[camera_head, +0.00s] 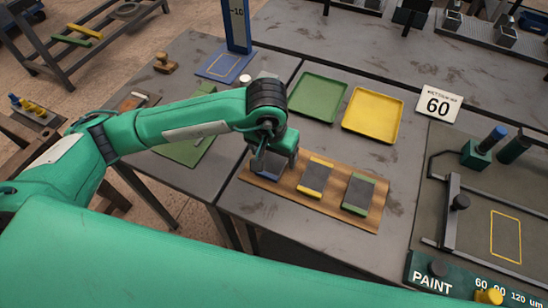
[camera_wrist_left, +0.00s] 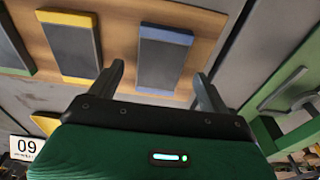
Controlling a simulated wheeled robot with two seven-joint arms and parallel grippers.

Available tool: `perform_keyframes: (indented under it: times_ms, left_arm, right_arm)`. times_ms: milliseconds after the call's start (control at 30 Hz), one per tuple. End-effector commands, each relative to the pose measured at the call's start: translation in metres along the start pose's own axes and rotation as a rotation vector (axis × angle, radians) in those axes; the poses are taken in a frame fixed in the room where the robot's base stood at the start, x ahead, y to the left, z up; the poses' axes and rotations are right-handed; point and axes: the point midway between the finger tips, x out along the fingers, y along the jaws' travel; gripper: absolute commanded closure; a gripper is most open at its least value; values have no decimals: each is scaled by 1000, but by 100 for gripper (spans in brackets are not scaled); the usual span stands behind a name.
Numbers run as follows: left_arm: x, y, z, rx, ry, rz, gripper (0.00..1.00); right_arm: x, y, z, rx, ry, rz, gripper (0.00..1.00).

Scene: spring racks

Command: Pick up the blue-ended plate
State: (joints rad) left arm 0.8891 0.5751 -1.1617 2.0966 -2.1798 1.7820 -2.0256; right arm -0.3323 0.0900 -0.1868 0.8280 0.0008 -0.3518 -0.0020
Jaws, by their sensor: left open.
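The blue-ended plate (camera_wrist_left: 165,62) is a dark grey slab with a blue strip at each end. It lies on the wooden board (camera_head: 375,215), leftmost of the plates there in the head view. In the head view my left gripper (camera_head: 272,166) is over this plate and hides much of it; a blue edge (camera_head: 267,177) shows below. In the left wrist view my left gripper (camera_wrist_left: 159,76) is open, with one finger to each side of the plate in the picture. I cannot tell whether the fingers touch it. My right gripper is not in view.
A yellow-ended plate (camera_head: 315,178) and a green-ended plate (camera_head: 359,194) lie on the same board. Behind are a green tray (camera_head: 317,97), a yellow tray (camera_head: 373,115) and a "60" sign (camera_head: 437,104). A dark frame fixture (camera_head: 453,215) stands at right.

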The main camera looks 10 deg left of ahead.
Motion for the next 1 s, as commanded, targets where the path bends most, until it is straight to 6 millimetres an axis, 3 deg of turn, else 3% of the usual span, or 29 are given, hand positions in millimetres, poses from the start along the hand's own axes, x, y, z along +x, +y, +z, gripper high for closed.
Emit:
perform_keyframes:
  times_ms: [200,433,800,1000]
  left_arm:
    - [17,0,0,0,0,0,20]
    - [18,0,0,0,0,-1,22]
    - [18,0,-1,0,0,-1,93]
    - [16,0,-1,-1,2,0,93]
  right_arm:
    - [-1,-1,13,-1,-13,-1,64]
    - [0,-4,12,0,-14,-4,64]
    - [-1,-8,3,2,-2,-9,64]
    - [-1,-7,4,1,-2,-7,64]
